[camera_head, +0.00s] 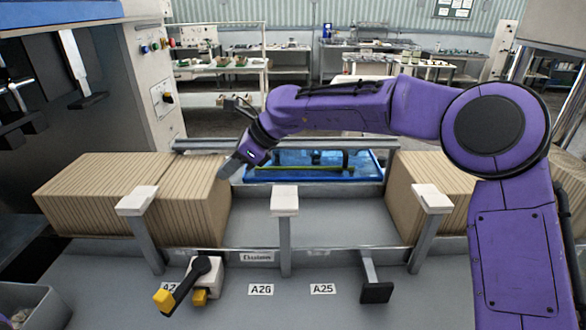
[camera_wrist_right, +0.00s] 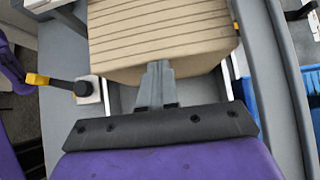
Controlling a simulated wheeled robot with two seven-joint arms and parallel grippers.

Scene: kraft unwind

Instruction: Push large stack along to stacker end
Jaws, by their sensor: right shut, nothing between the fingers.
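A large stack of brown kraft sheets (camera_head: 105,185) stands upright on edge at the left of the grey trough, its right end (camera_head: 205,195) showing a flat face. My right gripper (camera_head: 230,167) is shut and empty, its tip at the top right edge of that end face. In the right wrist view, the closed fingers (camera_wrist_right: 156,78) reach the near face of the stack (camera_wrist_right: 160,35); they look against it or very close, and I cannot tell if they touch. My left gripper is not in view.
Another brown stack (camera_head: 403,185) stands at the right, partly behind my right arm. The trough floor (camera_head: 310,222) between the stacks is bare. White-topped posts (camera_head: 284,200) and a black-and-yellow lever (camera_head: 185,285) stand along the front. A blue tray (camera_head: 315,165) lies behind the trough.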

